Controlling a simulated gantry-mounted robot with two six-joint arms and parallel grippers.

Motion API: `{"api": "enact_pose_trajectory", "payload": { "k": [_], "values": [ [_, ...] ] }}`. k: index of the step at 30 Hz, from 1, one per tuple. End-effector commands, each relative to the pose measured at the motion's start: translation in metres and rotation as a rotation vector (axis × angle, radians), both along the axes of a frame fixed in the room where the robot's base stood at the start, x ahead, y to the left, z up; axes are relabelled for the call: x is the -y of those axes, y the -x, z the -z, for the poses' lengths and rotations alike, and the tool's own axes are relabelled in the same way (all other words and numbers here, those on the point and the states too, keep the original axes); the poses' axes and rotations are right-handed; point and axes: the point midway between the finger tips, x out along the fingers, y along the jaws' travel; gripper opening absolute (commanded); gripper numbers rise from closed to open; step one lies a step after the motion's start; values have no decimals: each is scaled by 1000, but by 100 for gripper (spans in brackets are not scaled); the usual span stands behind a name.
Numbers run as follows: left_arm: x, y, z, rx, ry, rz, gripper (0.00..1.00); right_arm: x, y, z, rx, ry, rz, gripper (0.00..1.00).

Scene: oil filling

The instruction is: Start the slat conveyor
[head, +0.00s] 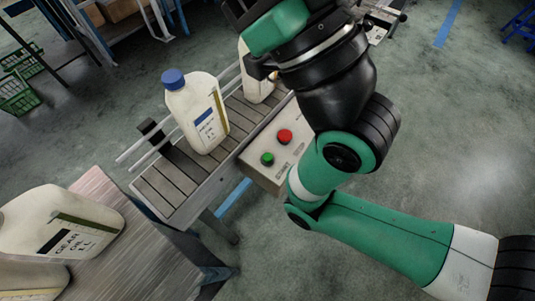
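The slat conveyor (172,183) runs from the lower left towards the upper right, with grey slats and side rails. A pale control box (262,178) is fixed to its near side. The box has a green button (267,158) and a red button (285,136), both uncovered. A white oil bottle with a blue cap (201,112) stands upright on the slats. A second white bottle (257,88) behind it is partly hidden by my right arm. My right arm's dark end (262,67) is above the conveyor, apart from the buttons; its fingers cannot be made out. My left gripper is out of view.
A table (150,262) at lower left holds white gear oil bottles (62,222). Green crates (17,92) and a shelf stand at upper left. My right arm crosses just right of the control box.

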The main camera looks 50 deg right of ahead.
Motion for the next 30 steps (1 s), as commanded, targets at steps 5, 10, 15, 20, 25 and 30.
{"api": "enact_pose_trajectory", "payload": {
  "k": [5,10,15,20,25,30],
  "values": [
    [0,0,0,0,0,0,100,0,0,0,0,0,0,8],
    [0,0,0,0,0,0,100,0,0,0,0,0,0,0],
    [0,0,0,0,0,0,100,0,0,0,0,0,0,0],
    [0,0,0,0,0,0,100,0,0,0,0,0,0,0],
    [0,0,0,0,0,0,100,0,0,0,0,0,0,0],
    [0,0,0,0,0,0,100,0,0,0,0,0,0,0]
  ]
}}
